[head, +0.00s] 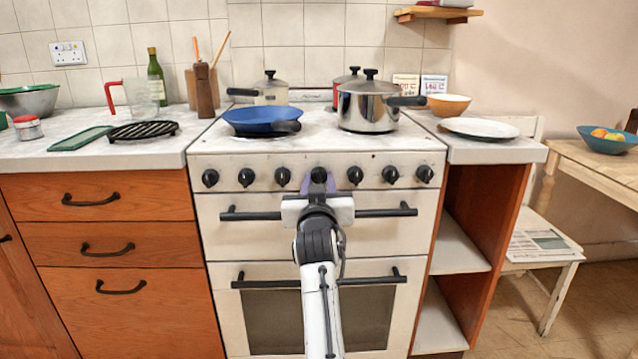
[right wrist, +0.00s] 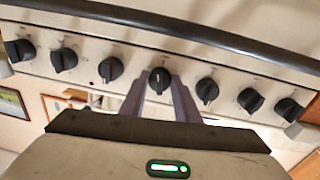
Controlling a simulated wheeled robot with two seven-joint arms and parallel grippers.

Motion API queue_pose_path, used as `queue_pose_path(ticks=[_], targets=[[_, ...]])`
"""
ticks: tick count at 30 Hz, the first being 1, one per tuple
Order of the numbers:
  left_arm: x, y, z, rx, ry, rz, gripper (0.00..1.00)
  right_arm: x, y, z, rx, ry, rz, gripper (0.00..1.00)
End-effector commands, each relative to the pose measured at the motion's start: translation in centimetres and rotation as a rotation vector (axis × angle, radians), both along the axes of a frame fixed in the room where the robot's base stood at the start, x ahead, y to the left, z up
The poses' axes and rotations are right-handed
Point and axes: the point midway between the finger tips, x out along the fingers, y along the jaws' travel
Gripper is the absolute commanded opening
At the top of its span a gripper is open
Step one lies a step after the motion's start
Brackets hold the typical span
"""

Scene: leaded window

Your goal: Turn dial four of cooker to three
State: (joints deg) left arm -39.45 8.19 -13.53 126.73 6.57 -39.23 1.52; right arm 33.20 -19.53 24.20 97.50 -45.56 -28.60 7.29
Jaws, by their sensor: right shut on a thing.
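The white cooker (head: 235,210) stands ahead of me with a row of black dials along its front panel. Dial four (head: 319,174) is the middle one, and my right gripper (head: 319,184) reaches up to it from below. In the right wrist view, the two purple-grey fingers of the right gripper (right wrist: 158,96) stand on either side of dial four (right wrist: 159,80), shut on it. A pale pointer line shows on the dial's face, but I cannot read any number beside it. My left gripper is not in view.
Neighbouring dials (head: 283,177) and (head: 355,175) sit close on both sides. The black upper oven handle (head: 385,212) runs just below, behind my right wrist. A blue pan (head: 262,120) and a steel pot (head: 368,106) stand on the hob above.

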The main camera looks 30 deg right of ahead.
Motion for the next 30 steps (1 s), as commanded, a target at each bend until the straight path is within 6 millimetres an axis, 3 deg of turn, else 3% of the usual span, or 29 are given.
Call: queue_pose_path(ticks=[3,4,7,17,30], targets=[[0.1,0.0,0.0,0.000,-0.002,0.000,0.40,0.0,0.0,-0.1,0.000,0.002,0.001,0.06],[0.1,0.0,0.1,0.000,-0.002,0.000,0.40,0.0,0.0,-0.1,0.000,0.002,0.001,0.32],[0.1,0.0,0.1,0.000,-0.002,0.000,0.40,0.0,0.0,-0.1,0.000,0.002,0.000,0.47],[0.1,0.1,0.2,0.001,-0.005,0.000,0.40,0.0,0.0,0.3,-0.002,0.001,0.000,0.47],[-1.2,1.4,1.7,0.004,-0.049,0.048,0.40,0.0,0.0,8.0,-0.002,-0.002,0.000,0.47]])
